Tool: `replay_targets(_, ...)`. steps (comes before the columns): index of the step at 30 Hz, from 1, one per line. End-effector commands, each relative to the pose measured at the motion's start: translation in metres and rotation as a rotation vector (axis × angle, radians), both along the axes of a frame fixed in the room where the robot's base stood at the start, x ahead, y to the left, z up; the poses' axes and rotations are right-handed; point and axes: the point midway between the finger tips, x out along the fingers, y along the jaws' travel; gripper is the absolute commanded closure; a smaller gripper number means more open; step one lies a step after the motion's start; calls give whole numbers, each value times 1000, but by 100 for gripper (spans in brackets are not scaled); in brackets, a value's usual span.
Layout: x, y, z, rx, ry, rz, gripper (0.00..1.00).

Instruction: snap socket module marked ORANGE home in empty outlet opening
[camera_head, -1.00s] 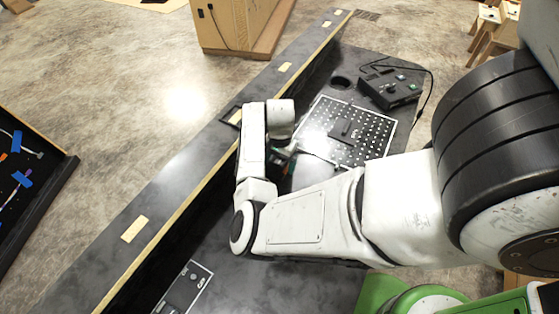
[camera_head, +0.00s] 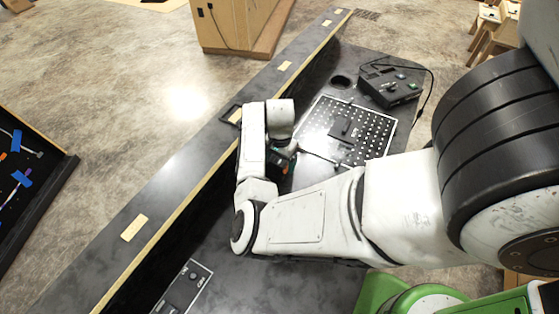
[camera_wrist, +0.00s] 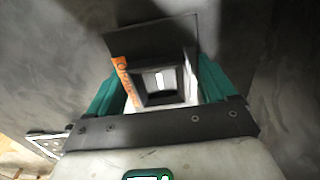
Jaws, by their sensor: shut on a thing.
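The socket module (camera_wrist: 160,82) is a pale square block with a dark recessed face. An orange label with partly readable lettering lies along its left side in the wrist view. My gripper (camera_wrist: 162,88) has teal fingers, one on each side of the module, and is shut on it. In the head view my gripper (camera_head: 282,161) hangs below my wrist, beside the ledge; the module is mostly hidden there. A dark square patch (camera_wrist: 150,37) shows behind the module; I cannot tell whether it is the outlet opening, or whether the module touches it.
A perforated plate (camera_head: 375,128) with a dark block on it lies right of my gripper. A black box (camera_head: 390,87) with a cable stands behind it. A long raised ledge (camera_head: 180,185) runs along the left. A dark panel (camera_head: 183,287) lies at the bottom.

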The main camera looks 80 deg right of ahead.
Motion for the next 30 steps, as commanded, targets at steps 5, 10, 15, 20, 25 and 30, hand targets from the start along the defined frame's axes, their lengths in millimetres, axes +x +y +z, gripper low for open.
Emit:
replay_targets(5,0,0,-1,1,-1,0,62)
replay_targets(10,0,0,-2,2,-1,0,62)
replay_targets(15,-1,0,-2,3,-1,0,1)
replay_targets(20,-2,1,-3,5,2,-1,0)
replay_targets(25,-3,1,-3,6,4,-3,0)
replay_targets(30,-4,1,-4,8,5,-4,0)
